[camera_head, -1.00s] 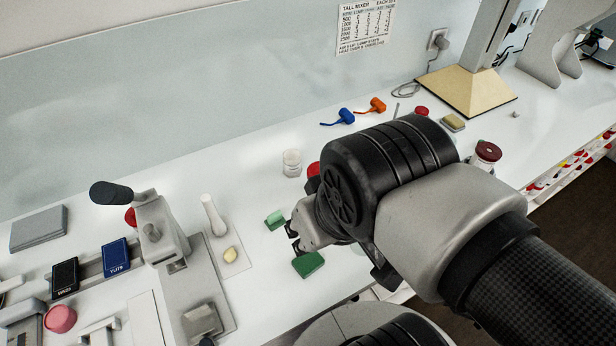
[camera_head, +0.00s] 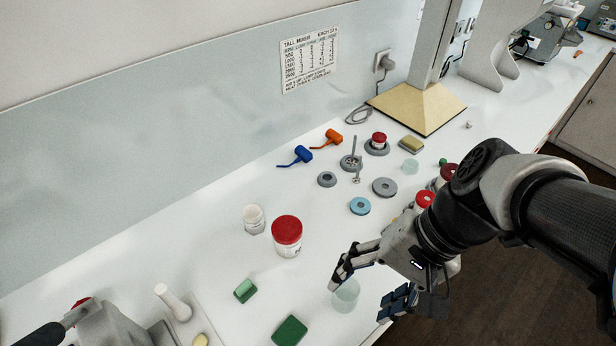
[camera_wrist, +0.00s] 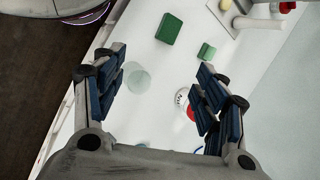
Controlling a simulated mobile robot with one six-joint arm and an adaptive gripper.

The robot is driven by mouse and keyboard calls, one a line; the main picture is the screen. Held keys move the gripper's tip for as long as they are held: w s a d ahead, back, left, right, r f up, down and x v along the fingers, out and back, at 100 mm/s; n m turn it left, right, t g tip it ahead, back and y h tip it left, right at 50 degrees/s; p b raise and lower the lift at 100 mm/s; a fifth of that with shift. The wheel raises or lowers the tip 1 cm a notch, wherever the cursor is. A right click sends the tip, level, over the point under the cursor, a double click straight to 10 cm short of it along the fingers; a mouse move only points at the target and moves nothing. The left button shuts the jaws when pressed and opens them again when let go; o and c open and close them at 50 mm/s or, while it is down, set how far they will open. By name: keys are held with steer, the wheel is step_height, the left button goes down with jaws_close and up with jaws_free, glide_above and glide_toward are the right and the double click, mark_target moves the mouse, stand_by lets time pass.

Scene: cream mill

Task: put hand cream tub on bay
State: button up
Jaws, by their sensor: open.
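A white tub with a red lid (camera_head: 287,238), which looks like the hand cream tub, stands upright on the white bench. My gripper (camera_head: 366,290) is open and empty, to the right of this tub and apart from it. The tub also shows in the wrist view (camera_wrist: 182,98), partly hidden behind the right finger. A clear glass beaker (camera_head: 345,294) stands by the left finger; whether they touch is unclear. It lies between the fingers in the wrist view (camera_wrist: 138,79). I cannot tell which spot is the bay.
Green blocks (camera_head: 245,291) (camera_head: 290,331) lie nearer the front. Blue (camera_head: 360,206) and grey discs (camera_head: 384,187) lie behind. More red-lidded tubs (camera_head: 425,200) stand by my arm.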

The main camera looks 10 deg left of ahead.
steer(key=shift+o, duration=1.1)
steer(key=w+a+f+m+g+y, duration=0.1)
steer(key=w+a+m+g+y, duration=0.1)
steer(key=w+a+m+y, duration=0.2)
steer(key=shift+w+a+f+g+y+p, duration=0.15)
steer(key=shift+a+f+g+y+p, duration=0.35)
steer(key=shift+a, duration=0.6)
steer(key=w+a+f+m+t+y, duration=0.2)
steer(key=w+a+f+m+y, duration=0.1)
steer(key=w+m+y, duration=0.3)
steer(key=m+t+y, duration=0.2)
steer(key=m+t, duration=0.2)
steer(key=m, duration=0.2)
glide_toward(289, 238)
steer(key=w+a+r, duration=0.3)
steer(key=shift+t, duration=0.4)
step_height(289, 238, down, 8)
steer(key=shift+s+a+r+b, duration=0.1)
steer(key=shift+s+a+b, duration=0.05)
steer(key=shift+b, duration=0.85)
steer(key=a, duration=0.2)
steer(key=a+b, duration=0.1)
steer(key=a, duration=0.2)
steer(key=w+a, duration=0.1)
steer(key=a, duration=0.1)
steer(key=shift+a, duration=0.25)
steer(key=shift+c, duration=0.6)
steer(key=shift+r, duration=0.1)
steer(key=c, duration=1.3)
